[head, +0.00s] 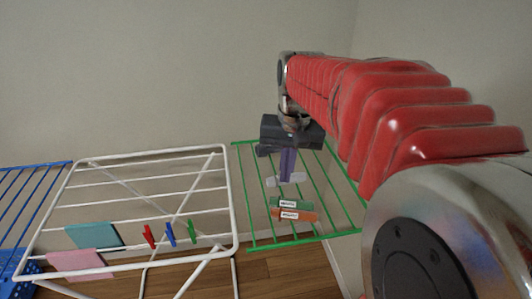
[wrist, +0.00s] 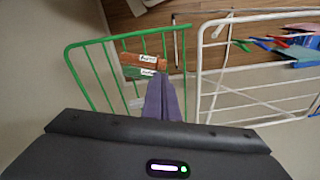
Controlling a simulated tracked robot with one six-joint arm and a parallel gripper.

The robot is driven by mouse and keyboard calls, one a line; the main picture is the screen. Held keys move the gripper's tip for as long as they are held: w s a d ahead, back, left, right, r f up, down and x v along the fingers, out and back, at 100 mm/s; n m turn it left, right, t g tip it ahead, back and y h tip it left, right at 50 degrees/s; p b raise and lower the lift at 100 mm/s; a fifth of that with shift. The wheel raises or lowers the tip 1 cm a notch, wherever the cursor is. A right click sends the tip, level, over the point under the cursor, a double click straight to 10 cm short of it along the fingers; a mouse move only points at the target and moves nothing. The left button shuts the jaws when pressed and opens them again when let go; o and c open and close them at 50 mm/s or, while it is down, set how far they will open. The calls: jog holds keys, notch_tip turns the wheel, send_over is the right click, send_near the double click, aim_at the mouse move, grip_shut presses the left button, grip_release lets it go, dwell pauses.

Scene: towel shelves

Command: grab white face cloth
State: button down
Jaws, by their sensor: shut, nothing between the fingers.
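In the wrist view the gripper's fingers (wrist: 163,80) are side by side in front of the rack. I cannot tell whether the fingertips touch the cloth.
The green rack (head: 249,222) also holds a green labelled item (head: 280,203) and an orange-brown one (head: 305,217). Left of it a white rack (head: 236,218) bears a teal cloth (head: 95,236), a pink cloth (head: 80,262) and pegs (head: 170,235). A blue rack (head: 30,170) stands far left.

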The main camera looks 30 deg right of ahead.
jog(key=w+d+f+m+g+y, duration=0.1)
jog(key=d+f+m, duration=0.2)
jog(key=d, duration=0.6)
jog(key=w+d+f+m+g+y, duration=0.1)
jog(key=d+f, duration=0.3)
jog(key=d, duration=0.6)
jog(key=shift+w+f+m+g, duration=0.35)
jog(key=shift+w+m, duration=0.3)
jog(key=shift+m, duration=0.25)
jog(key=shift+a, duration=0.1)
jog(key=x, duration=1)
jog(key=shift+a+r, duration=0.1)
jog(key=shift+a, duration=0.15)
jog(key=shift+s+a, duration=0.55)
jog(key=shift+a, duration=0.35)
jog(key=shift+s+a, duration=0.4)
jog(key=shift+a, duration=0.45)
jog(key=shift+s, duration=0.15)
